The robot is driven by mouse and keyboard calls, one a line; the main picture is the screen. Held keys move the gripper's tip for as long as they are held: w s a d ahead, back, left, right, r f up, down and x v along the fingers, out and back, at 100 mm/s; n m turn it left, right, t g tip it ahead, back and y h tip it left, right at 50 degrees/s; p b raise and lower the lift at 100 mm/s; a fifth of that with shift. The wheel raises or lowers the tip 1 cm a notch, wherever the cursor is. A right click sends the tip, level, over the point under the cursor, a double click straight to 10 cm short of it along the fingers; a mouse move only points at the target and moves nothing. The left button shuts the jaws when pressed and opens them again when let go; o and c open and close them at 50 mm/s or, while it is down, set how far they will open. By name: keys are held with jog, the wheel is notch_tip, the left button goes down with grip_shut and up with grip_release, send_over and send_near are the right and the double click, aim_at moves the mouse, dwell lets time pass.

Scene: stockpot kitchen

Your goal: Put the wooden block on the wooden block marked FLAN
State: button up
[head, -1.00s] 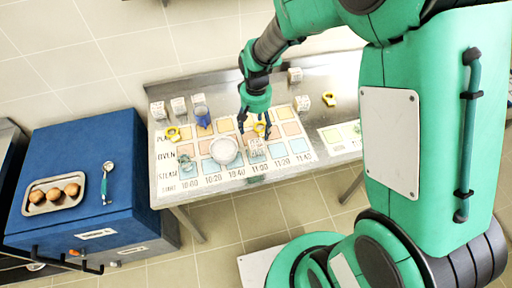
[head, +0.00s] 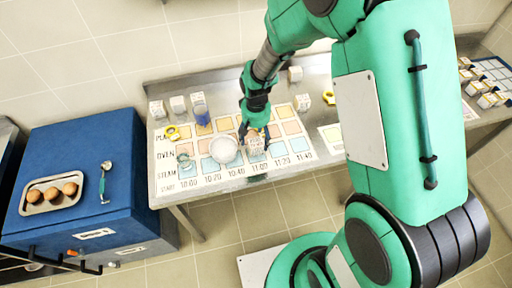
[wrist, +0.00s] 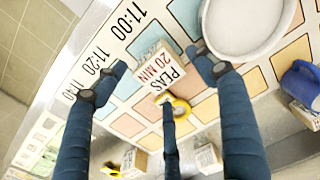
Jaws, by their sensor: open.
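A wooden block marked PEAS 20 MIN (wrist: 158,68) stands on the printed board, and it also shows in the head view (head: 254,147). My gripper (wrist: 157,82) is open above it, with one finger on each side of the block and the third finger in front of a yellow ring (wrist: 183,110). I see no clear contact with the block. Other pale blocks stand at the back of the table, such as one at the right (head: 303,102) and one at the back (head: 295,75). I cannot read FLAN on any block.
A white bowl (head: 224,150) stands just left of the PEAS block. A blue jug (head: 203,113), a small glass (head: 185,163) and yellow rings (head: 173,133) (head: 329,98) are on the table. A blue cabinet (head: 88,160) stands at the left, bearing a tray of brown round items (head: 30,203).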

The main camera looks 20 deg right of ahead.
aim_at(256, 142)
jog(key=shift+f, duration=0.15)
jog(key=shift+s+f+b, duration=0.1)
jog(key=shift+f+b, duration=0.5)
jog(key=shift+f, duration=1.95)
jog(key=shift+c, duration=0.6)
jog(key=c, duration=1.3)
jog(key=shift+r, duration=0.8)
jog(key=shift+c, duration=0.2)
notch_tip(256, 142, up, 2)
jog(key=shift+r+p, duration=0.15)
jog(key=shift+p, duration=0.35)
jog(key=s+d+r+p, duration=0.1)
jog(key=s, duration=1.5)
jog(key=shift+d, duration=0.2)
